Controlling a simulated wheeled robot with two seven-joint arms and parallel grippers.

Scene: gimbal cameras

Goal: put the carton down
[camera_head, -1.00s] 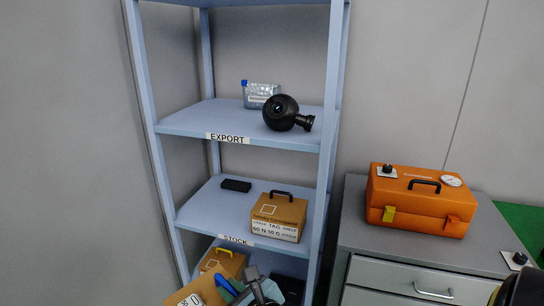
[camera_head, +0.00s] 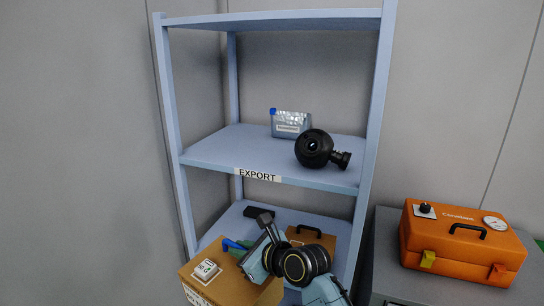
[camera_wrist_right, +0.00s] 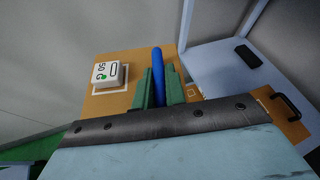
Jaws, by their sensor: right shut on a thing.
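A brown carton (camera_head: 236,287) hangs in my right gripper at the bottom of the head view, in front of the shelf rack. A white weight marked 50 G (camera_head: 205,269) sits on its top. In the right wrist view, my right gripper (camera_wrist_right: 160,88) has its green fingers shut on the carton's blue handle (camera_wrist_right: 158,66). The EXPORT shelf (camera_head: 215,150) is above the carton in the picture. A lower shelf (camera_head: 226,222) is partly hidden behind my right arm and the carton. My left gripper is not in view.
The EXPORT shelf holds a clear, blue-capped container (camera_head: 291,124) and a black round device (camera_head: 314,149), with bare space at left. The lower shelf holds a black block (camera_head: 258,212) and another handled carton (camera_head: 322,241). An orange case (camera_head: 462,246) stands on the right cabinet.

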